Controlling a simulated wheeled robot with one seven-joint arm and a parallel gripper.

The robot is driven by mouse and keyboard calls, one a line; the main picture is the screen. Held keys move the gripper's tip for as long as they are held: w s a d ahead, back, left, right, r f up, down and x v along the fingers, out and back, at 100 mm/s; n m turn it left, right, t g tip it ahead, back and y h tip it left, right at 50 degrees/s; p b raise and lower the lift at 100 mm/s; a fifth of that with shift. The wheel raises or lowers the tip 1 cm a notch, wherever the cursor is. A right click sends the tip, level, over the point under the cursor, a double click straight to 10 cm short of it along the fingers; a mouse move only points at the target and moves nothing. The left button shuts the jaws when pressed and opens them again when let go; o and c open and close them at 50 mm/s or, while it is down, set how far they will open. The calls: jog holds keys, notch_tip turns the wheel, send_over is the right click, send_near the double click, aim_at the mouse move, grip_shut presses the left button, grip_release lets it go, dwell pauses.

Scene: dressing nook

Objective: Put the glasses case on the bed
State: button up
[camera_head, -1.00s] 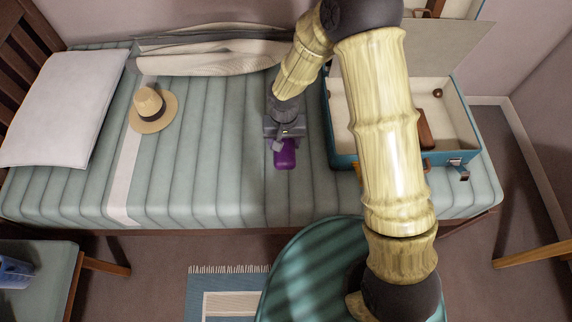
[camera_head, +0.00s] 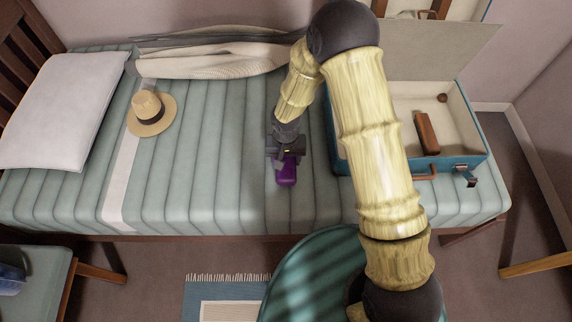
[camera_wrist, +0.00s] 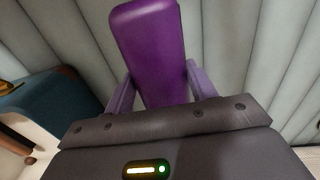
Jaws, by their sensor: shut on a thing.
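The purple glasses case (camera_head: 286,174) is between the fingers of my gripper (camera_head: 287,160), over the middle of the bed (camera_head: 215,185) in the head view. In the wrist view the case (camera_wrist: 150,50) stands out from between the two lilac fingers (camera_wrist: 158,90), which are shut on it. Pale striped bedding fills the background behind it. I cannot tell whether the case touches the bed or hangs just above it.
An open teal suitcase (camera_head: 465,160) with a brown object (camera_head: 427,132) inside stands on the bed to the right. A straw hat (camera_head: 150,112), a white pillow (camera_head: 65,110) and folded cloth (camera_head: 205,62) lie to the left and back. The bed between hat and gripper is clear.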

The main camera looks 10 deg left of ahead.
aim_at(286, 166)
jog(key=shift+f, duration=0.2)
notch_tip(286, 166, down, 4)
jog(key=shift+w+r, duration=0.1)
jog(key=shift+r, duration=0.05)
jog(key=shift+s+a, duration=0.1)
jog(key=shift+s, duration=0.1)
jog(key=shift+w+f+b, duration=0.1)
jog(key=shift+f+b, duration=0.15)
jog(key=shift+b, duration=0.15)
jog(key=o, duration=1)
jog(key=shift+r, duration=0.1)
jog(key=shift+o, duration=0.2)
notch_tip(286, 166, up, 12)
jog(key=shift+r+p, duration=0.25)
jog(key=shift+p, duration=0.7)
